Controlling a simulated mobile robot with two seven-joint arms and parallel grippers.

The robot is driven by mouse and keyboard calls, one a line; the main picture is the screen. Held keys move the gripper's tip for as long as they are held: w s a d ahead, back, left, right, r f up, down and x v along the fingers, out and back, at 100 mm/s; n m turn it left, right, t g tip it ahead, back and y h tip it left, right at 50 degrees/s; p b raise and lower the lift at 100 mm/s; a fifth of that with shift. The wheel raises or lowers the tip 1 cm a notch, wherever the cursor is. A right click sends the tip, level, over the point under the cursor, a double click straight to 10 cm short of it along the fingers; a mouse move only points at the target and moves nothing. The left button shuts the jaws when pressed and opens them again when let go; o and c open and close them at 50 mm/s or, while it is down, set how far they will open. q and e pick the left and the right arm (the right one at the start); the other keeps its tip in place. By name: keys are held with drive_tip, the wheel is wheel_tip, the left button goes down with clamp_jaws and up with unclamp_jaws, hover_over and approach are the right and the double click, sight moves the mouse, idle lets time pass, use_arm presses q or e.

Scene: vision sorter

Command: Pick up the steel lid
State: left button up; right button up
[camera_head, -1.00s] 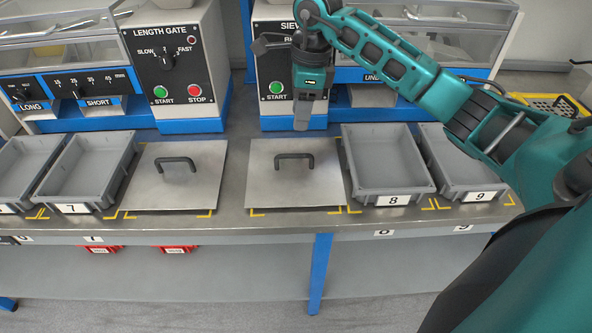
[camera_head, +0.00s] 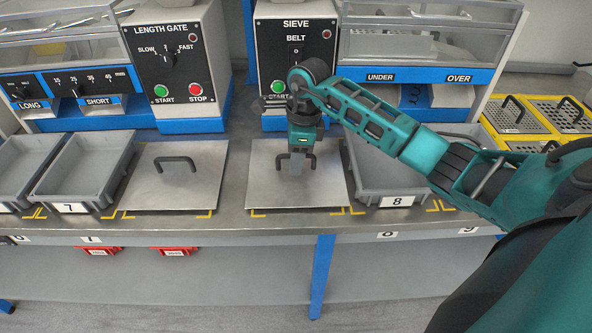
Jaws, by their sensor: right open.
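Two flat steel lids with dark bar handles lie on the bench. One steel lid (camera_head: 325,190) is right of centre, in front of the sieve machine. The other steel lid (camera_head: 150,196) lies to its left, in front of the length gate. My right gripper (camera_head: 296,168) points down at the handle of the right-hand lid and overlaps it in the picture. It is open. I cannot tell whether the fingers touch the handle, part of which is hidden behind them. My left gripper is not in view.
Grey tray 7 (camera_head: 112,196) stands left of the lids, and grey tray 8 (camera_head: 375,188) stands right, partly behind my right arm. The sieve control box (camera_head: 268,45) and length gate box (camera_head: 205,75) stand behind. Yellow crates (camera_head: 487,120) with perforated tops are at the far right.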

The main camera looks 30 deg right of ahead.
clamp_jaws()
idle(0.3)
drive_tip(key=shift+r, duration=0.2)
